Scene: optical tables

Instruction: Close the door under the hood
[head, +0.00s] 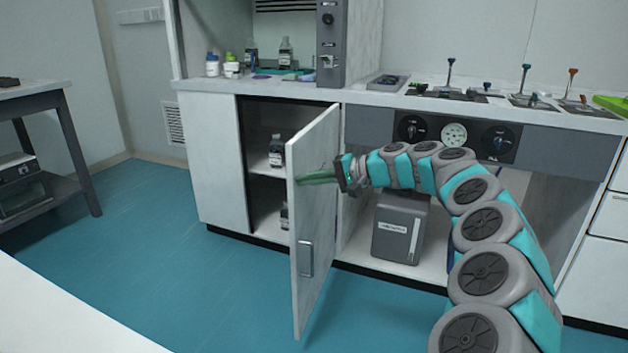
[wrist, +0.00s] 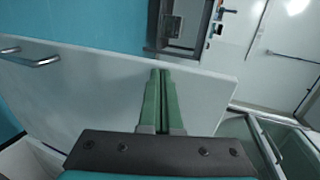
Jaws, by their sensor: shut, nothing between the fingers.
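The white cabinet door (head: 314,225) under the hood stands open, swung out toward the room, with a metal handle (head: 306,258) low on its outer face. In the wrist view the door (wrist: 100,95) fills the middle, its handle (wrist: 32,60) at the upper left. My gripper (head: 300,180) has green fingers pressed together and empty. It lies at the upper part of the door, its fingers overlapping the outer face. In the wrist view the fingers (wrist: 162,85) point at the door; I cannot tell whether they touch it.
The open cabinet (head: 262,185) has shelves with dark bottles (head: 277,150). To the right, a grey box (head: 400,228) stands under the counter. Bottles (head: 285,52) stand inside the hood. A dark side table (head: 50,140) is at the left; the blue floor before the cabinet is clear.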

